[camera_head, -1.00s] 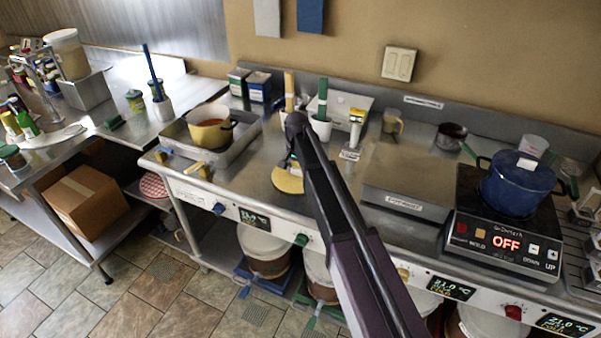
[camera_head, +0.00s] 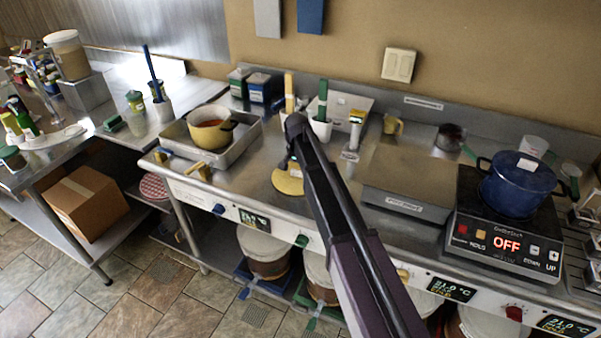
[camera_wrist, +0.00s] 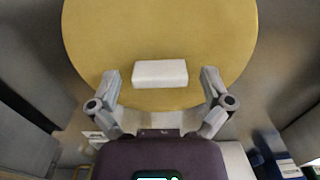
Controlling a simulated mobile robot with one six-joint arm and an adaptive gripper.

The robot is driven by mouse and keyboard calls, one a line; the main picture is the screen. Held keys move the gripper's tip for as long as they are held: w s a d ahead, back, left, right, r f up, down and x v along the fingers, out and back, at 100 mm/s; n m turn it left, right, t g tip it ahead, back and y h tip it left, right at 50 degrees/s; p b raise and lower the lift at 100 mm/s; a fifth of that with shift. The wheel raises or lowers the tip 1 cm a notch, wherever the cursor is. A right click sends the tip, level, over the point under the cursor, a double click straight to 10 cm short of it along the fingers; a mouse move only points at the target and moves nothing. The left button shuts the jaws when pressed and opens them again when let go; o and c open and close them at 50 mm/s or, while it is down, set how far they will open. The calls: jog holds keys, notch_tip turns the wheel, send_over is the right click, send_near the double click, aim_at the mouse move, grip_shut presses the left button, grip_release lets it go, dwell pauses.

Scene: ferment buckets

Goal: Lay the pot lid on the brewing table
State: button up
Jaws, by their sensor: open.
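The pot lid is a flat yellow disc (camera_head: 287,183) lying on the steel top of the brewing table (camera_head: 238,178), left of the middle in the head view. In the wrist view the lid (camera_wrist: 160,30) fills the upper middle, with a white block-shaped handle (camera_wrist: 160,74) at its near side. My gripper (camera_wrist: 160,76) is open, with one finger on each side of the handle and a gap to it on both sides. In the head view my arm partly hides the lid, and the gripper (camera_head: 291,163) shows only small beside it.
A yellow pot (camera_head: 211,135) stands in a metal tray (camera_head: 240,147) to the left. Behind are utensil holders (camera_head: 321,128). To the right are a flat steel box (camera_head: 410,178) and a blue pot (camera_head: 517,187) on a hotplate reading OFF. Bare steel surrounds the lid's left side.

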aim_at(298, 171)
jog(key=shift+r, duration=0.15)
notch_tip(298, 171, up, 12)
jog(key=p, duration=1.2)
dwell(0.8)
jog(key=s+d+n, duration=0.4)
jog(key=s+d, duration=2)
jog(key=s, duration=0.1)
jog(key=shift+s, duration=0.3)
jog(key=shift+d, duration=0.1)
